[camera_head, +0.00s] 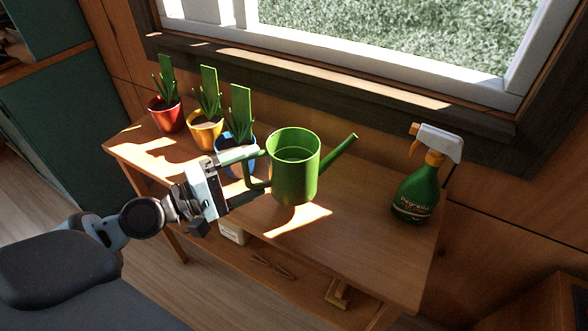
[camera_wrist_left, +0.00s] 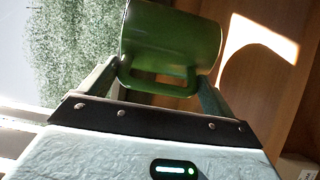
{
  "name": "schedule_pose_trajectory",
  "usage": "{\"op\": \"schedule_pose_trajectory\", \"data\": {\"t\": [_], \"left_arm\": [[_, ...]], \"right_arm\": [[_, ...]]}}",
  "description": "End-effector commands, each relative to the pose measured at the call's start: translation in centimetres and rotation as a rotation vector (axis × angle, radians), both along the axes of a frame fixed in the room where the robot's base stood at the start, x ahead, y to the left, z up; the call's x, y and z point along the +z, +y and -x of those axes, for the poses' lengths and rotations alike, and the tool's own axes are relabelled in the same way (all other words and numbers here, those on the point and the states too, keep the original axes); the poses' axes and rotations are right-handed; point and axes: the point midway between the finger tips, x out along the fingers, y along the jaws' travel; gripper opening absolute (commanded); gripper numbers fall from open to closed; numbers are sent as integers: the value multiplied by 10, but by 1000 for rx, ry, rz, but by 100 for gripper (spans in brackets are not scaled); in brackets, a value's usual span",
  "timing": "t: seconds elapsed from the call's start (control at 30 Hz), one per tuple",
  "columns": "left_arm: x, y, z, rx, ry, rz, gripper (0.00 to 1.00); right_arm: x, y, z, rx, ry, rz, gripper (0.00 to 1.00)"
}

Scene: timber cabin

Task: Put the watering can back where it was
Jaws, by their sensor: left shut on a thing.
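The green watering can (camera_head: 294,172) is upright over the middle of the wooden table (camera_head: 330,252), its spout pointing up and to the right. My left gripper (camera_head: 254,174) is shut on its handle, from the left side. In the left wrist view the can (camera_wrist_left: 172,38) fills the top middle, with its handle between the fingers of my left gripper (camera_wrist_left: 158,82). A lit patch and shadow lie below the can; I cannot tell whether its base touches the table. My right gripper is not in view.
Red (camera_head: 167,114), yellow (camera_head: 206,133) and blue (camera_head: 227,143) plant pots stand in a row at the table's back left. A green spray bottle (camera_head: 415,195) stands at the right. The window (camera_head: 400,60) is behind. The tabletop between can and bottle is clear.

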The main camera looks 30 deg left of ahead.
Motion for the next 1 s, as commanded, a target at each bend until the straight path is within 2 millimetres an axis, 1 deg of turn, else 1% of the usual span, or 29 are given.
{"op": "schedule_pose_trajectory", "data": {"t": [0.03,0.23,0.4,0.5,0.63,0.83,1.0], "left_arm": [[9,-5,-8,2,-13,4,39],[7,-28,-35,0,-13,6,39],[1,-49,-60,-1,-12,4,39],[-3,-56,-70,0,-9,3,39],[-5,-61,-75,0,-6,1,39],[-8,-61,-75,-1,-5,1,39],[-24,-61,-74,-1,-1,2,39]], "right_arm": [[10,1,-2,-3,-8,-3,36],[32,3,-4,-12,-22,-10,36],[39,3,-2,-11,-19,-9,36],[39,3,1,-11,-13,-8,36],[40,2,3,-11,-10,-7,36],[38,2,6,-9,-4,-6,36],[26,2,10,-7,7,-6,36]]}}
